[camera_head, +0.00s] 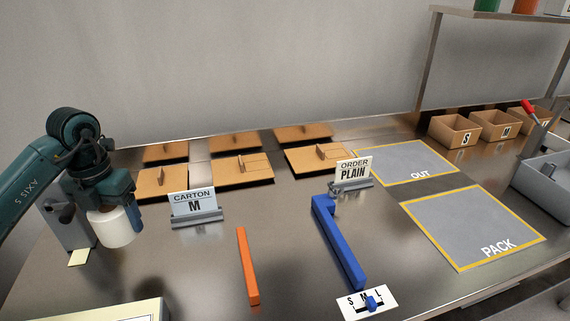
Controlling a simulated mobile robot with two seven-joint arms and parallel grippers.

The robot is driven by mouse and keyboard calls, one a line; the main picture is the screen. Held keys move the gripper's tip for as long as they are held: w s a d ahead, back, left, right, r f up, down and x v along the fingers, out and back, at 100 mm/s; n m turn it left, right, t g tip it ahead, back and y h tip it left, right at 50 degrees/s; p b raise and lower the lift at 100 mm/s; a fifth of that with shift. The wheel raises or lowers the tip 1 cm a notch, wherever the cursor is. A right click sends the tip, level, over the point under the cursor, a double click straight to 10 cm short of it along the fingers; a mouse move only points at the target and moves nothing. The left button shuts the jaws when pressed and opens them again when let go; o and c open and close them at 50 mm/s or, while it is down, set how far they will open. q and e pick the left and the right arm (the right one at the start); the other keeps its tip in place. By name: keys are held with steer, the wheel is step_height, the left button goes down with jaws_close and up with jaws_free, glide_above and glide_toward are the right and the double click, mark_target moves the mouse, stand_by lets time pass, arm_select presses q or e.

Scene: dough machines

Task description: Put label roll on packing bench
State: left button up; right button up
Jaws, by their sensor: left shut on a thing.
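The label roll (112,228) is a white cylinder at the left of the head view. My left gripper (116,205) is shut on it from above, with a blue finger showing at its right side. The roll is beside a grey device with a pale label tongue at its foot. I cannot tell whether the roll touches the bench. The packing bench (195,270) is a shiny steel top that fills most of the view. My right gripper is not in view.
Flat cartons (243,168) lie at the back. PACK (470,225) and OUT (402,160) mats and small bins (454,131) are right.

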mark_target(136, 262)
arm_select(q)
steer(key=shift+w+a, duration=0.15)
steer(key=shift+w, duration=0.15)
steer(key=shift+f+p, duration=0.35)
steer(key=shift+f, duration=4.6)
steer(key=shift+f, duration=0.2)
steer(key=o, duration=1.2)
steer(key=shift+s, duration=0.1)
steer(key=shift+r, duration=0.1)
step_height(136, 262, up, 12)
steer(key=shift+r, duration=0.15)
